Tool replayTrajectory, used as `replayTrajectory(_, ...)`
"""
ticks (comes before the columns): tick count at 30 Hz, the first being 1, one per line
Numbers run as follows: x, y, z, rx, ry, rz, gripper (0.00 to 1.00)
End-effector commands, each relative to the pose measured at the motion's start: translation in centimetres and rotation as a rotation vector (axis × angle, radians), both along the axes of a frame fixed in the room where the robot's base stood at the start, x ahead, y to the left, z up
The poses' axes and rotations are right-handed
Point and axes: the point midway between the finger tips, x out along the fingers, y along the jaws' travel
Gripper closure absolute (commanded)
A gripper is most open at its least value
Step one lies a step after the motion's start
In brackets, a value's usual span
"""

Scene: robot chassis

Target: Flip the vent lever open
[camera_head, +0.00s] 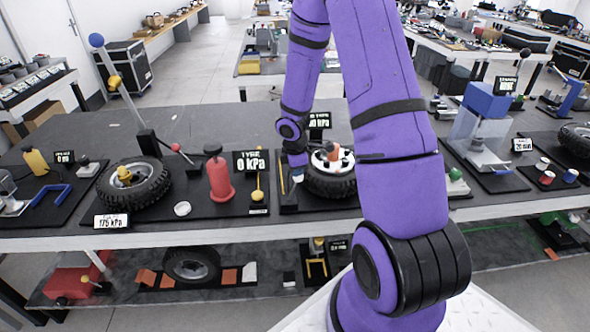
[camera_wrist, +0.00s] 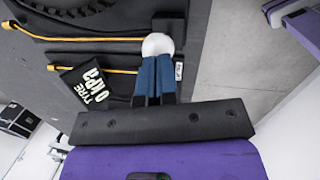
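My gripper (camera_head: 297,172) points down at the bench, just left of a tyre (camera_head: 330,178) in the head view. In the wrist view my gripper (camera_wrist: 154,72) has its two blue fingers close together, with only a thin dark gap between them. A white ball-shaped knob (camera_wrist: 157,44) is right at the fingertips. I cannot tell whether they touch it. The knob's stem is hidden, and I cannot tell for sure that this is the vent lever. Two yellow strips, an upper one (camera_wrist: 80,39) and a lower one (camera_wrist: 95,70), run left from near the fingers.
A "TYRE 0 kPa" sign (camera_head: 251,161) stands left of my gripper, near a red bottle-shaped object (camera_head: 219,176) and a yellow-knobbed rod (camera_head: 257,184). Another tyre (camera_head: 134,184) lies further left. My arm covers part of the bench to the right.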

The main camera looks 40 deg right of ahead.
Motion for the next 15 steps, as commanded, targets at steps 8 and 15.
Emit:
replayTrajectory(8, 0.0, 0.0, 0.6, -0.001, -0.001, -0.001, 1.00)
replayTrajectory(15, 0.0, 0.0, 1.5, -0.001, 0.000, -0.001, 1.00)
